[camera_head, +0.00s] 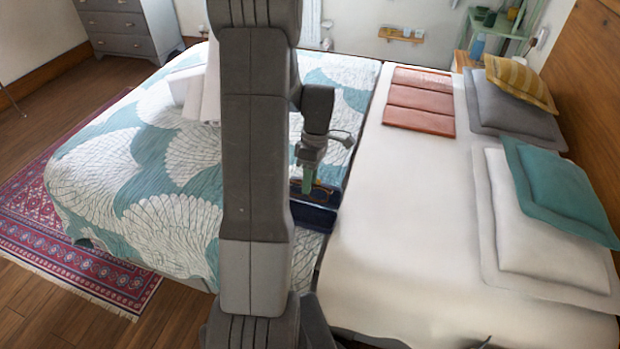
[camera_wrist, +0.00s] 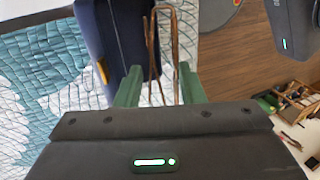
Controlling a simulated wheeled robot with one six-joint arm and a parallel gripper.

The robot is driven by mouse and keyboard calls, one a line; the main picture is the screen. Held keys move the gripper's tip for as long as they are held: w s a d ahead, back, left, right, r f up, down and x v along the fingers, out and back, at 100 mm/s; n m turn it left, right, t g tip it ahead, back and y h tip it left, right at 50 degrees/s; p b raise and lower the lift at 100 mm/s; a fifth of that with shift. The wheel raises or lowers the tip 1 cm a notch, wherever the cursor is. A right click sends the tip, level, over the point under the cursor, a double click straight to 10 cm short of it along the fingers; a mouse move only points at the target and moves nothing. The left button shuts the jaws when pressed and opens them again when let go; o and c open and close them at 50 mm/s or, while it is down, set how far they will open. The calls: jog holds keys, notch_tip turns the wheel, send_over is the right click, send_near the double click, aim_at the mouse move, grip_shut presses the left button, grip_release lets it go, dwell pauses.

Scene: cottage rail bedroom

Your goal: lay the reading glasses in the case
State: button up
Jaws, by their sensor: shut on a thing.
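The reading glasses (camera_wrist: 153,45), thin and brown, are held between the green fingertips of my gripper (camera_wrist: 158,88). They also show as a small orange-brown piece in the head view (camera_head: 321,188), just beside my gripper (camera_head: 308,180). The dark blue case (camera_wrist: 108,38) lies to the left of and beyond the fingers in the wrist view, close to the glasses. In the head view the case (camera_head: 313,217) is on the patterned quilt, below my gripper and partly hidden by my arm. I cannot tell whether the glasses touch the case.
The teal and white quilt (camera_head: 170,170) covers the bed's left part; a plain white cover (camera_head: 400,230) lies to the right. A folded orange-red blanket (camera_head: 420,102) and several pillows (camera_head: 545,220) lie farther right. White rolled items (camera_head: 205,90) sit behind my arm.

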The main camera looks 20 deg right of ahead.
jog(key=shift+f+b, duration=2.85)
jog(key=shift+f, duration=1.45)
jog(key=o, duration=1)
jog(key=shift+o, duration=0.2)
jog(key=p+v, duration=0.1)
jog(key=v, duration=1.3)
jog(key=shift+s+a+f, duration=0.1)
jog(key=shift+f, duration=0.05)
jog(key=x, duration=1)
jog(key=shift+f+b, duration=0.3)
jog(key=shift+b, duration=0.05)
